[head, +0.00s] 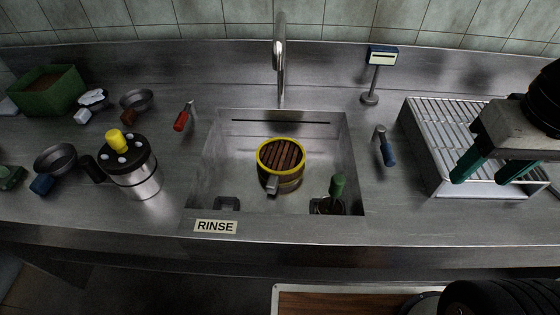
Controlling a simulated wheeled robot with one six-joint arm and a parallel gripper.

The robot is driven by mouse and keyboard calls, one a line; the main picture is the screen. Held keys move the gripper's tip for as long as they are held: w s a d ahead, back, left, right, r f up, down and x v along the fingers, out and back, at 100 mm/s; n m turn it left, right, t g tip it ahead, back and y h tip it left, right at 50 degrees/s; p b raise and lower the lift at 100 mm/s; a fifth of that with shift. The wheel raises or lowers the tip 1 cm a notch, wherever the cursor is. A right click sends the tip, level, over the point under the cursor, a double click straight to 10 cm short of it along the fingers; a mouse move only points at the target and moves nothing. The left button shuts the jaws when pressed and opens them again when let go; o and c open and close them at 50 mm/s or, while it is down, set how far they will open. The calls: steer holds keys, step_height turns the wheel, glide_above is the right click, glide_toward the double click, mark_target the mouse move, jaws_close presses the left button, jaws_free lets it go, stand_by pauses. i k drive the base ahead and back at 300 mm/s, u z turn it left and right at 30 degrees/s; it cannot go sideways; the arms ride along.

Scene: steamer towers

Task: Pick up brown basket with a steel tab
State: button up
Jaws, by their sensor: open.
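A round basket (281,157) with brown slats and a yellow rim sits in the sink. A grey steel-coloured tab (272,184) sticks out at its near side. Its lower part is partly in shadow, so I cannot tell whether it rests on something else. My gripper (492,168) is at the right, above the wire rack, with its green fingers apart and nothing seen between them. It is well to the right of the basket and away from it.
The sink (205,170) has a tall faucet (281,60) behind it and a green-handled item (338,188) in its near right corner. A wire rack (425,125) stands right. A steel canister (140,180), small bowls and a green bin (48,92) stand left.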

mark_target(274, 178)
steer(key=k, duration=1.15)
steer(key=u, duration=0.8)
steer(key=i, duration=1.3)
steer(key=z, duration=0.8)
